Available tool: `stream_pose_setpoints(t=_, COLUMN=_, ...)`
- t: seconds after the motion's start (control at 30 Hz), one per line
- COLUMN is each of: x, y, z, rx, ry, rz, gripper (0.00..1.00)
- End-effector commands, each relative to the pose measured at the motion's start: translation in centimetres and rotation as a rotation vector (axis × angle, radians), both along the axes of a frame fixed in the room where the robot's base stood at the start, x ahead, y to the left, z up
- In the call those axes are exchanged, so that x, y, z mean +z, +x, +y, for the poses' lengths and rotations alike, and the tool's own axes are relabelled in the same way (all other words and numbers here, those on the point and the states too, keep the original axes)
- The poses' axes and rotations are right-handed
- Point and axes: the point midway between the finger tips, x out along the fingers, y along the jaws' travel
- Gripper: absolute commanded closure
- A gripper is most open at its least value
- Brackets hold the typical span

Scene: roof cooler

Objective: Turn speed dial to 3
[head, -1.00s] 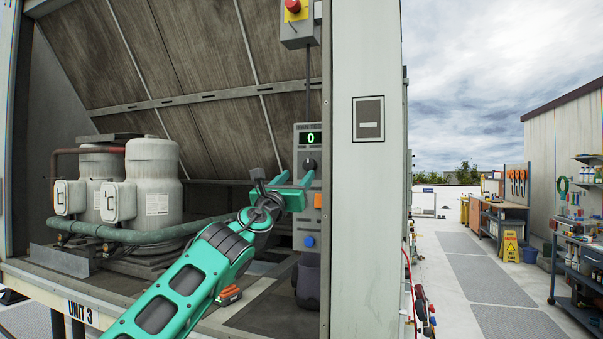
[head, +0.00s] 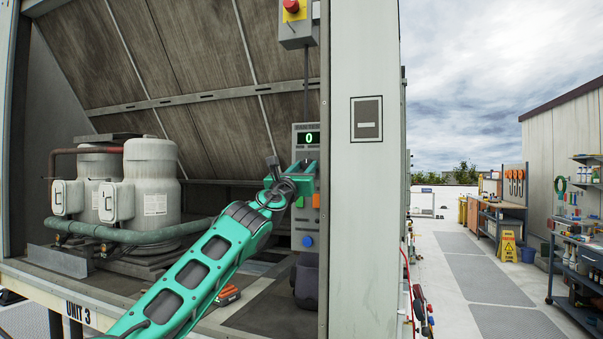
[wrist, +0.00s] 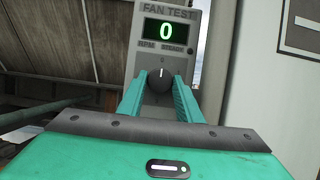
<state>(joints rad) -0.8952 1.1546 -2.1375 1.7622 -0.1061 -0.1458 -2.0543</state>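The speed dial (wrist: 161,79) is a dark round knob with a white pointer mark, which points about straight up. It sits on the grey fan test panel (head: 298,222), below a green display (wrist: 165,32) that reads 0. In the wrist view my gripper (wrist: 160,82) is open, with one teal finger on each side of the dial. A narrow gap seems to show beside the knob; I cannot tell whether either finger touches it. In the head view my gripper (head: 294,172) is in front of the panel and hides the dial.
A pale cabinet post (head: 362,230) stands close on the right. Grey tanks (head: 152,185) and a green pipe (head: 140,235) are on the left.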

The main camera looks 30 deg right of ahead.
Motion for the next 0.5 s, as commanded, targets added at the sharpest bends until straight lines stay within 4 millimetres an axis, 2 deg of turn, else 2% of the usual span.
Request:
stream_pose_setpoints(t=0.03, x=-0.01, y=0.11, z=0.11, rx=0.003, ry=-0.001, rz=0.001, gripper=0.86)
stream_pose_setpoints(t=0.07, x=-0.01, y=0.12, z=0.12, rx=0.003, ry=-0.001, rz=0.001, gripper=0.91)
stream_pose_setpoints(t=0.5, x=0.01, y=0.3, z=0.21, rx=0.007, ry=0.043, rz=-0.056, gripper=0.9)
